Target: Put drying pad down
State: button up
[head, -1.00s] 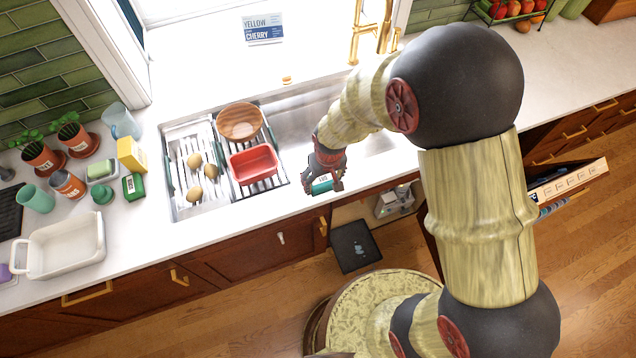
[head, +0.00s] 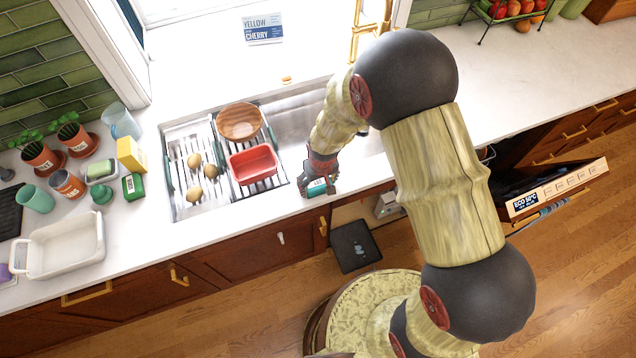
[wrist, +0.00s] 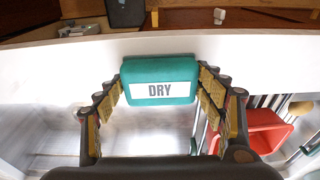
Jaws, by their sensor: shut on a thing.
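The drying pad (wrist: 160,72) is a teal block with a white label reading DRY. My gripper (head: 319,184) is shut on it, with one finger on each side, as the wrist view shows. In the head view the pad (head: 318,190) shows just below my gripper, by the front edge of the sink and the counter. In the wrist view the pad overlaps the white counter edge (wrist: 250,46). I cannot tell whether its underside touches the counter.
The sink (head: 290,125) lies behind my gripper. Left of it, a red tub (head: 253,163), a wooden bowl (head: 240,122) and several potatoes sit on racks. A dark mat (head: 355,246) lies below the counter. The dishwasher door (head: 560,190) hangs open at right.

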jog(key=o, duration=1.1)
jog(key=shift+f, duration=0.1)
jog(key=r, duration=0.4)
jog(key=s+r, duration=0.1)
jog(key=r, duration=0.7)
jog(key=shift+s+d+r+p, duration=0.1)
jog(key=shift+s+d+p, duration=0.15)
jog(key=shift+s+p, duration=0.1)
notch_tip(320, 180, up, 7)
send_over(320, 188)
jog(key=d, duration=0.2)
jog(key=s+d+r+m+t, duration=0.1)
jog(key=s+d+r, duration=0.3)
jog(key=r, duration=0.4)
jog(key=s+d+r+m+t, duration=0.1)
jog(key=s+d+r+t, duration=0.1)
jog(key=s+d+r, duration=0.45)
jog(key=shift+m+t, duration=0.4)
jog(key=shift+m, duration=0.2)
jog(key=s+r, duration=0.4)
jog(key=s, duration=0.1)
jog(key=s+d+r, duration=0.1)
jog(key=s+r, duration=0.1)
jog(key=shift+s+d+r, duration=0.1)
jog(key=shift+s+r, duration=0.15)
jog(key=shift+r, duration=0.05)
